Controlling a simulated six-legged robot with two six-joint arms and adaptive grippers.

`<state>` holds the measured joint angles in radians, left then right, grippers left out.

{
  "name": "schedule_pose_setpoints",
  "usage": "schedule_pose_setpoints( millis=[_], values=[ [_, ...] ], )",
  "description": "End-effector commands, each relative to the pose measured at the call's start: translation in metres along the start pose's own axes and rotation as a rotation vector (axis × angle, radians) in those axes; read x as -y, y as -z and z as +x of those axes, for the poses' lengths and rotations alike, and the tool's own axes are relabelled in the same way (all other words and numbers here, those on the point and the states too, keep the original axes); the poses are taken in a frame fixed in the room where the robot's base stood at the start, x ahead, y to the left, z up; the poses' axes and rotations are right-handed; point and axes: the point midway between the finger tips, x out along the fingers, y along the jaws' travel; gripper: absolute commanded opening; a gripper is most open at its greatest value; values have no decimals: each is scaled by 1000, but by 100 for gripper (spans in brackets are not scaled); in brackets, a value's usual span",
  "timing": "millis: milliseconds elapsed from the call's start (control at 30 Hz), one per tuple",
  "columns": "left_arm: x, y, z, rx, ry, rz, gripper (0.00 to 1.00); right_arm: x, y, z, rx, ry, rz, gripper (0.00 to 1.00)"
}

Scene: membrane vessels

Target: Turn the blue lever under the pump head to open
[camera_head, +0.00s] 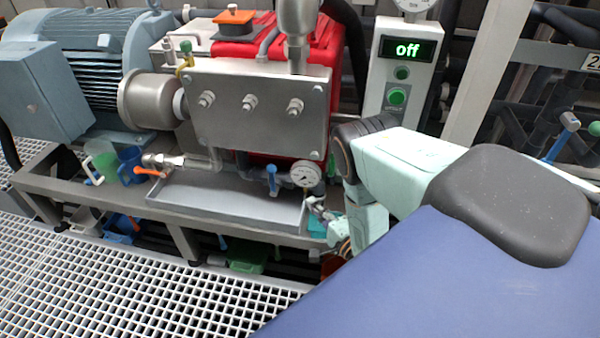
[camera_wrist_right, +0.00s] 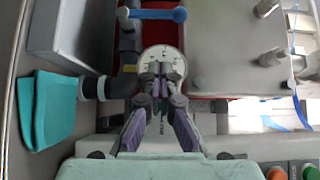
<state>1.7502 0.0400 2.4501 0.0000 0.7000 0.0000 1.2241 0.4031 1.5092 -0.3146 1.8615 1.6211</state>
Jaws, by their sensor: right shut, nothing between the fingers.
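The blue lever (camera_head: 272,180) hangs downward below the steel pump head (camera_head: 262,105), on the pipework above the grey drip tray. In the right wrist view the blue lever (camera_wrist_right: 155,14) shows at the top edge, with its rounded end to the right. My right gripper (camera_head: 318,208) is below and to the right of the lever, near the round pressure gauge (camera_head: 306,174). In the right wrist view my right gripper (camera_wrist_right: 160,72) is shut and empty, its fingertips in front of the gauge face (camera_wrist_right: 171,55) and apart from the lever. My left gripper is out of view.
The drip tray (camera_head: 225,203) lies under the pump head. An orange-handled valve (camera_head: 150,172) and green and blue jugs (camera_head: 102,160) are on the left. A control box (camera_head: 400,75) reading "off" stands to the right. A teal cloth (camera_wrist_right: 45,108) lies left of my gripper.

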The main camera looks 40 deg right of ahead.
Motion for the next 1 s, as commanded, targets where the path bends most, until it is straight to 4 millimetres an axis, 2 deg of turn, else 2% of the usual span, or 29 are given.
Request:
schedule_pose_setpoints(
  millis=[467, 500, 700, 1000],
  values=[
    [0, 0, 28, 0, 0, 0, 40, -2, 0, 89, -1, 2, -2, 0],
    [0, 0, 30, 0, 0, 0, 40, -2, -7, 94, 2, -1, -1, 0],
    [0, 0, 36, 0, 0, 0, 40, -2, -25, 111, 0, -2, -1, 0],
    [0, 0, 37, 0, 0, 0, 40, -1, -30, 117, -1, -4, -2, 0]
  ],
)
